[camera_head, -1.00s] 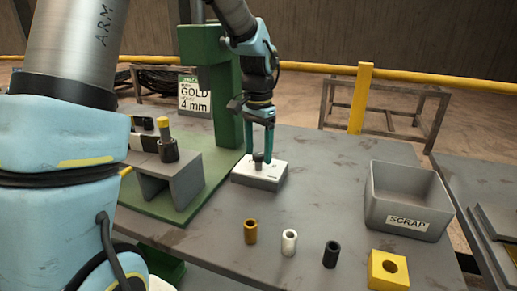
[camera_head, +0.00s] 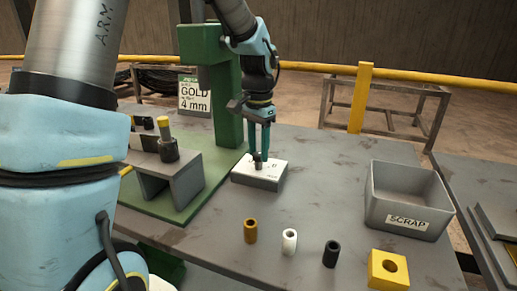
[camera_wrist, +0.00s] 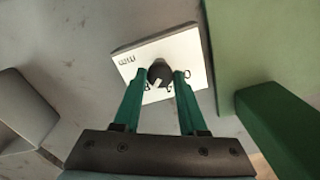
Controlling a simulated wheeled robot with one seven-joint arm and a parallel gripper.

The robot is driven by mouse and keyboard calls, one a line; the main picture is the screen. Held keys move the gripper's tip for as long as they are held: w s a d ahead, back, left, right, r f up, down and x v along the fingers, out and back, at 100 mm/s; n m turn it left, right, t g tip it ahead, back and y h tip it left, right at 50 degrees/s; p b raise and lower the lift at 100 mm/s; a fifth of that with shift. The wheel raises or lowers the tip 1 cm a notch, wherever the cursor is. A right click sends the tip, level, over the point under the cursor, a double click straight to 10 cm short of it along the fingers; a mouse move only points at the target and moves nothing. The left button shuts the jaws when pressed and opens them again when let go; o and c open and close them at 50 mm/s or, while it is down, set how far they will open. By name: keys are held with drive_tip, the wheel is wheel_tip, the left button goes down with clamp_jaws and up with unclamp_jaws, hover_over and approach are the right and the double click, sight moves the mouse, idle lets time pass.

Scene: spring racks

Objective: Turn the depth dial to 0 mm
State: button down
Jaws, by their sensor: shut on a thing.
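The depth dial is a dark round knob (camera_wrist: 160,73) on a white-topped block (camera_wrist: 128,62). In the head view the block (camera_head: 258,184) lies on the table beside the green press base, and the knob (camera_head: 258,163) stands on its top. My gripper (camera_wrist: 160,76) comes down from above with its two green fingers on either side of the knob, shut on it. It also shows in the head view (camera_head: 260,155). A pale mark on the knob points down toward the printed scale in the wrist view. Most scale marks are hidden or too small to read.
A sign (camera_head: 194,96) reads "GOLD 4 mm". The green press (camera_head: 228,100) stands just left of my gripper. Gold (camera_head: 250,231), white (camera_head: 289,242) and black (camera_head: 330,254) sleeves, a yellow block (camera_head: 388,268) and a grey scrap bin (camera_head: 408,205) stand to the front and right.

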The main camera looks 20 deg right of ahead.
drive_tip(key=n, duration=0.4)
drive_tip(key=shift+n+p, duration=0.3)
drive_tip(key=shift+p, duration=0.05)
drive_tip(key=n+p, duration=0.1)
drive_tip(key=n, duration=0.4)
drive_tip(key=shift+r, duration=0.1)
drive_tip(key=n+p, duration=0.2)
drive_tip(key=n, duration=0.3)
drive_tip(key=shift+n, duration=0.4)
drive_tip(key=shift+n+p, duration=1.35)
drive_tip(key=shift+n, duration=0.85)
drive_tip(key=shift+c, duration=2.2)
unclamp_jaws()
